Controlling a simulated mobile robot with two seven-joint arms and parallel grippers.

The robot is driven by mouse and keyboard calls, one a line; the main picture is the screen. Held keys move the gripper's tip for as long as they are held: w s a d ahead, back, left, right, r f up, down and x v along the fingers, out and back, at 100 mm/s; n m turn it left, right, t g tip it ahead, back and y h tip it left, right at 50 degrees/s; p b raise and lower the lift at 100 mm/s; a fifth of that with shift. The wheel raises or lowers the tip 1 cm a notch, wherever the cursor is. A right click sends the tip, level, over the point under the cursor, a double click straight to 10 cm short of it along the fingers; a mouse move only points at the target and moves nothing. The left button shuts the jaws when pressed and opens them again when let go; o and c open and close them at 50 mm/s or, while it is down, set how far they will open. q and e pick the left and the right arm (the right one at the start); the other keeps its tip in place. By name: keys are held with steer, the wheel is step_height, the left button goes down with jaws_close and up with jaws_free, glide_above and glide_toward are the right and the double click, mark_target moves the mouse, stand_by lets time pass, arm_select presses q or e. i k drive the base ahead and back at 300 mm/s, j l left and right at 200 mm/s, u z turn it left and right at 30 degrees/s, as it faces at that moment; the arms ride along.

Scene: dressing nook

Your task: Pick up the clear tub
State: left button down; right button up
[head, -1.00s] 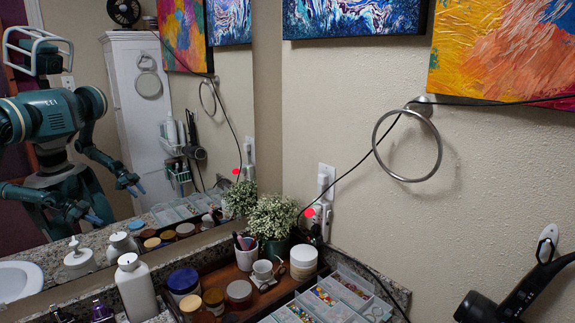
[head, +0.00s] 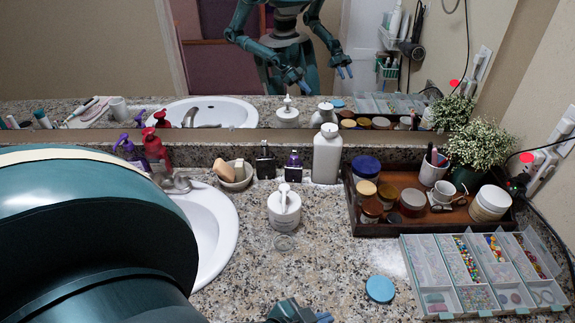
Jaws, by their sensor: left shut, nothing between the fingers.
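My left gripper (head: 300,312) is at the bottom edge of the head view, partly cut off. It is shut and empty, nearer to me than the tub and apart from it. My right gripper is not directly in view; a mirror reflection shows my arms.
A wooden tray (head: 400,228) with jars, a mug and a plant stands right, behind a compartmented bead box (head: 425,262). A blue disc (head: 380,288) lies on the counter. A sink (head: 215,225) is left, and a white bottle (head: 326,155) stands by the mirror.

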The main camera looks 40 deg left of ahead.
mark_target(284, 241)
steer(key=u, duration=1.3)
steer(key=l+z, duration=0.4)
steer(key=l, duration=0.55)
